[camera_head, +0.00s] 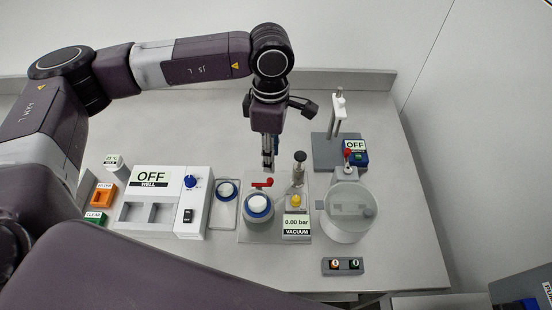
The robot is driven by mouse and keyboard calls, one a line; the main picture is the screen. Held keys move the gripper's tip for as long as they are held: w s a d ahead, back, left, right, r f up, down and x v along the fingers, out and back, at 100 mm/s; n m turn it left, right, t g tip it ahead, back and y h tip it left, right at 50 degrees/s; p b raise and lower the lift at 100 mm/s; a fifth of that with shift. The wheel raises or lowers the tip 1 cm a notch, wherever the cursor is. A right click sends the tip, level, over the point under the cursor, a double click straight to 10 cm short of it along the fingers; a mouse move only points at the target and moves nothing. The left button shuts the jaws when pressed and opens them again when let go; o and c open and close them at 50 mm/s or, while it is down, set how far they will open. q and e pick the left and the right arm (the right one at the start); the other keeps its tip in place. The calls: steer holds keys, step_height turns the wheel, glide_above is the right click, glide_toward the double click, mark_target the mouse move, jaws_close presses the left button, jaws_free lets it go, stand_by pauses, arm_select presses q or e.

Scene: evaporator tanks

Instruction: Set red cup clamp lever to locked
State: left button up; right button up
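The red lever (262,183) lies behind a round white cup (258,202) with a blue ring, on a grey base plate (246,234). It lies roughly sideways, with its thicker end to the right. My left gripper (267,166) points down just behind and above the lever, apparently apart from it. Its fingers look narrow and close together, but I cannot tell whether they are open or shut. No object shows between them. My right gripper is not in view.
Right of the lever stand a metal post with a dark knob (299,165), a yellow button (296,201) and a vacuum display (297,226) reading 0.00 bar. A white OFF box (160,205) stands left. The front table is mostly clear.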

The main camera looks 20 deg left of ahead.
mark_target(270, 179)
arm_select(q)
steer(key=f+p, duration=0.1)
steer(key=s+f, duration=0.1)
steer(key=f, duration=0.1)
steer(key=f+p, duration=0.1)
steer(key=f, duration=0.1)
steer(key=shift+s+p, duration=0.35)
steer(key=shift+s, duration=0.05)
steer(key=shift+f, duration=1.2)
steer(key=shift+w+f, duration=0.1)
steer(key=shift+w, duration=0.25)
steer(key=shift+c, duration=0.2)
steer(key=shift+s, duration=0.15)
jaws_close()
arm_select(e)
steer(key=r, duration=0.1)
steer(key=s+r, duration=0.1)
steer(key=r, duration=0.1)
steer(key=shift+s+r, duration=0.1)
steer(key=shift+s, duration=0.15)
